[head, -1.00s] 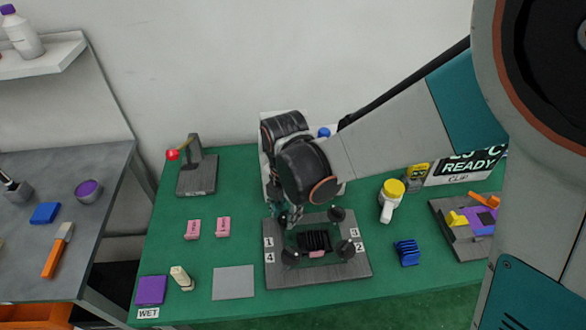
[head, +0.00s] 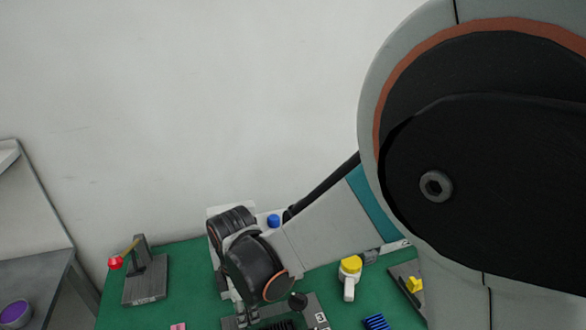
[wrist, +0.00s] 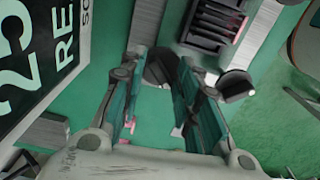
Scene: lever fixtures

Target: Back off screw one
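The grey screw fixture (head: 318,312) shows only in part at the bottom of the head view, cut off by the frame edge. A black knob screw (head: 298,299) stands at its back right corner. My gripper (head: 245,312) points down at the fixture's back left corner, where label 1 was readable earlier. In the wrist view a dark round knob (wrist: 162,70) lies between my gripper's fingertips (wrist: 164,62) and fills most of the gap. I cannot tell whether the fingers touch it. A second black knob (wrist: 236,84) stands to the right.
A finned black block (wrist: 212,22) is near the knobs. In the head view a red-ball lever (head: 116,263) stands at left, a yellow-topped white device (head: 350,277) and a blue ribbed block (head: 376,322) at right. A READY sign (wrist: 45,60) shows in the wrist view.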

